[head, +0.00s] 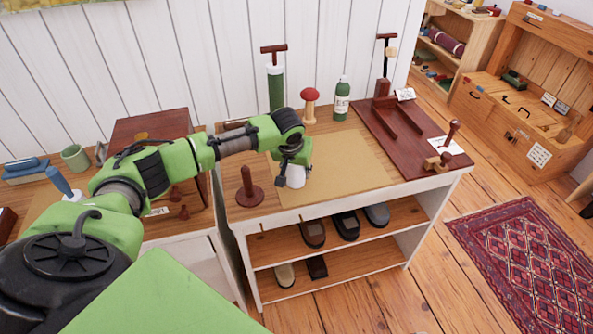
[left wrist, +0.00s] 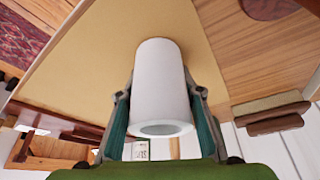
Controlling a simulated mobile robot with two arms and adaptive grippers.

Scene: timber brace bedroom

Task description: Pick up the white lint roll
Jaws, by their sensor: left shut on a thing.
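The white lint roll (left wrist: 158,85) is a white cylinder with a hollow end, held between the two fingers of my left gripper (left wrist: 160,115) in the left wrist view. In the head view, the lower part of the white lint roll (head: 296,176) shows below my left gripper (head: 293,162), over the tan mat (head: 345,165) on the wooden cabinet top. I cannot tell whether the roll touches the mat. My right gripper is not in view.
A dark red stand (head: 248,188) is left of the gripper. A green pump (head: 275,85), a red mushroom-shaped object (head: 310,103) and a green bottle (head: 342,98) stand behind. A dark red board (head: 425,150) lies to the right. The mat's right part is clear.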

